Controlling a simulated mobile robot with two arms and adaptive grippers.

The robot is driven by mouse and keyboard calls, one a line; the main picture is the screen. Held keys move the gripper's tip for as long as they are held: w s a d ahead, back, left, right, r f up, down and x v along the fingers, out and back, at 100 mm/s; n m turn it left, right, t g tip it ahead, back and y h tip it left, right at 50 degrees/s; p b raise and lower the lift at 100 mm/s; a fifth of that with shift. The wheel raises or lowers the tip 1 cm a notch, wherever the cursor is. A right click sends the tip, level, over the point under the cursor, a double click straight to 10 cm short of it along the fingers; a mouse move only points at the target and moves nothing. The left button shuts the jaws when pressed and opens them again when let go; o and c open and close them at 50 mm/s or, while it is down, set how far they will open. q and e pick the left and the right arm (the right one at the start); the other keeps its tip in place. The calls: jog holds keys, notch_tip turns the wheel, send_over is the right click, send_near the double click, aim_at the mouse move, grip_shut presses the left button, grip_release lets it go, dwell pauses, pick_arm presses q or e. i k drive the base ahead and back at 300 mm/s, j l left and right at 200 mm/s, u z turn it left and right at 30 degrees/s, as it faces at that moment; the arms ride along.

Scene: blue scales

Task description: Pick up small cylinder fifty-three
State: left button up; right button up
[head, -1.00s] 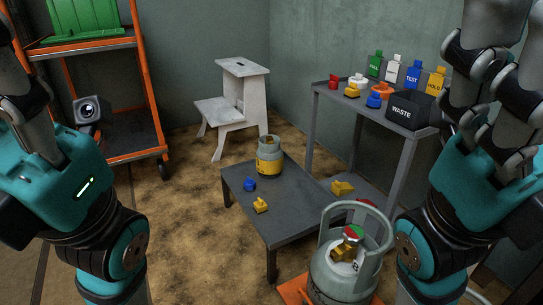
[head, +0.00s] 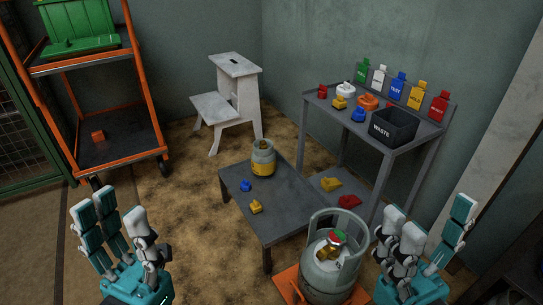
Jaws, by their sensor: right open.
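A small grey cylinder (head: 263,160) with a yellow band stands upright on the low dark table (head: 290,199). A larger grey cylinder (head: 328,276) with a collar handle and a red and green cap stands on an orange base at the front. I cannot read a number on either. My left gripper (head: 113,222) is open and empty at the lower left, apart from the low table. My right gripper (head: 427,212) is open and empty at the lower right, just right of the larger cylinder.
A blue fitting (head: 245,186) and a yellow one (head: 256,207) lie on the low table. Behind it stands a grey shelf table (head: 315,99) with tags, fittings and a waste bin (head: 394,126). A white step stool (head: 236,97) and orange rack (head: 151,105) stand behind.

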aim_at(263, 157)
jog(key=i+j+z, duration=0.1)
jog(key=z, duration=0.4)
jog(key=i+j+z, duration=0.2)
jog(key=z, duration=0.25)
jog(key=i+j+z, duration=0.1)
jog(key=j, duration=0.25)
jog(key=i+j, duration=0.2)
jog(key=i+j+z, duration=0.15)
jog(key=j, duration=0.3)
jog(key=i+j, duration=0.1)
jog(key=j, duration=0.25)
jog(key=i+j+z, duration=0.15)
jog(key=j, duration=0.2)
jog(key=k, duration=0.05)
